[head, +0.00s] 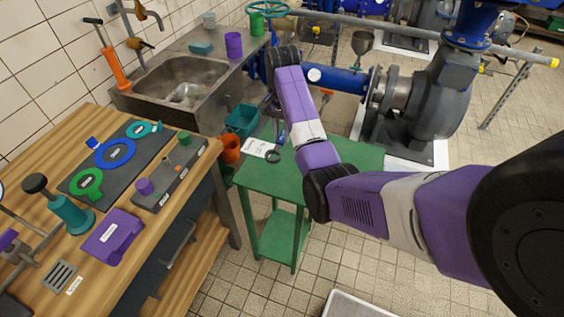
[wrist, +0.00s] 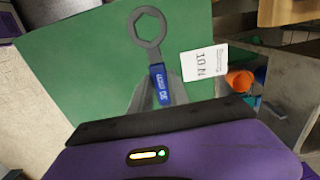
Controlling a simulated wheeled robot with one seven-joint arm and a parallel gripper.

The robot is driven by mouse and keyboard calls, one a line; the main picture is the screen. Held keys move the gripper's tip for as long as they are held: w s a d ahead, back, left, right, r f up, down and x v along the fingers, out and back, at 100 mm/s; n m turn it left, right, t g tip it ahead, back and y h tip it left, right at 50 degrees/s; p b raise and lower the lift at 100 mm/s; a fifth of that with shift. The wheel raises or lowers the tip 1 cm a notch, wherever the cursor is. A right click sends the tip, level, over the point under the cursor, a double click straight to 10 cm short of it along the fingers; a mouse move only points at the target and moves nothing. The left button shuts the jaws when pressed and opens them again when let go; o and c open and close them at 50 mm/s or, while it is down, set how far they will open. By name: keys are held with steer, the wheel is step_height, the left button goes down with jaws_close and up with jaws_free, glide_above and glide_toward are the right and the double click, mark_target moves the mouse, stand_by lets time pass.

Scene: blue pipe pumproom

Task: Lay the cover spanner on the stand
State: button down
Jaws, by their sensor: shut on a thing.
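The cover spanner (wrist: 149,28) has a dark grey ring head and a blue handle with white lettering. My gripper (wrist: 158,86) is shut on its handle, with the ring head pointing away from my wrist. The green stand (wrist: 80,60) is directly beneath it. In the head view the ring head (head: 273,157) shows over the left part of the stand top (head: 262,178), beside a white card (head: 260,147). Whether the spanner touches the top or hovers just above it, I cannot tell. My arm hides most of the gripper in the head view.
An orange container (head: 229,149) and a teal bin (head: 243,120) are left of and behind the stand. A wooden workbench (head: 95,128) with tools stands at left, a steel sink (head: 180,85) behind it. A grey pump (head: 430,105) stands beyond the stand. The stand's right side looks clear.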

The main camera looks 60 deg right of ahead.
mark_target(282, 162)
step_height(282, 162, down, 10)
steer(key=shift+f+p, duration=0.1)
steer(key=shift+p, duration=0.25)
steer(key=c, duration=1.3)
jaws_free()
steer(key=shift+o, duration=0.2)
step_height(282, 162, up, 11)
steer(key=shift+r, duration=0.1)
steer(key=shift+s+r+p, duration=0.1)
steer(key=shift+r+p, duration=0.35)
steer(key=shift+p, duration=0.15)
